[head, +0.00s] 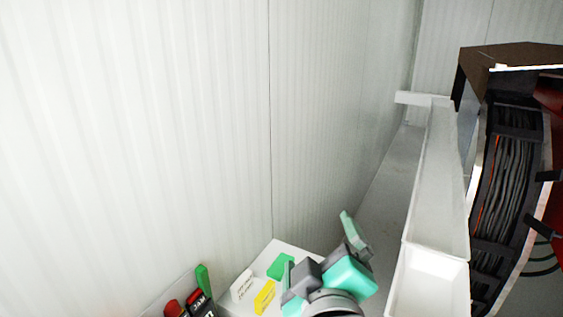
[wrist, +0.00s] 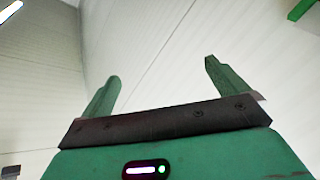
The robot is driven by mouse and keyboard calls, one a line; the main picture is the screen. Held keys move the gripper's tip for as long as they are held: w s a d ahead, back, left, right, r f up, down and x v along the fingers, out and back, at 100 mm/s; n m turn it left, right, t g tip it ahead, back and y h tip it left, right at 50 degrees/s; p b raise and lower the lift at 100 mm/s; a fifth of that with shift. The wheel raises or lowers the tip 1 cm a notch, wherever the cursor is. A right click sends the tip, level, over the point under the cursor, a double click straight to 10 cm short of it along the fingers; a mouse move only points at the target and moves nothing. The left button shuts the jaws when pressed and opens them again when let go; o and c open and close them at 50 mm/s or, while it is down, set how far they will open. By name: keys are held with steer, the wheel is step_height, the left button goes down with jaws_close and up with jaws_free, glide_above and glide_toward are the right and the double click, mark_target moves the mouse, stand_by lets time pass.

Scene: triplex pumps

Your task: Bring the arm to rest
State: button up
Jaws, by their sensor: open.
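My gripper (wrist: 162,72) shows in the wrist view with its two green fingers spread apart. Nothing is between the fingers, and only pale wall panels lie behind them. In the head view, my teal and grey arm (head: 350,276) is at the bottom centre, in front of the wall. Part of it is cut off by the lower edge of the picture.
Left of my arm, a white surface (head: 290,247) carries green, yellow and white tags. Red and black items (head: 185,303) lie further left. To the right are a long white trough (head: 436,180) and a cable carrier (head: 503,170). The wall's upper area is clear.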

steer(key=s+a+r+m+t+y, duration=0.1)
steer(key=s+a+r+m+t, duration=0.3)
steer(key=s+r, duration=0.35)
steer(key=s+a+r+m+t, duration=0.45)
steer(key=s+r, duration=0.25)
steer(key=r, duration=0.2)
step_height(320, 180, up, 12)
steer(key=p, duration=1.2)
steer(key=shift+d+y, duration=0.2)
steer(key=shift+y, duration=0.1)
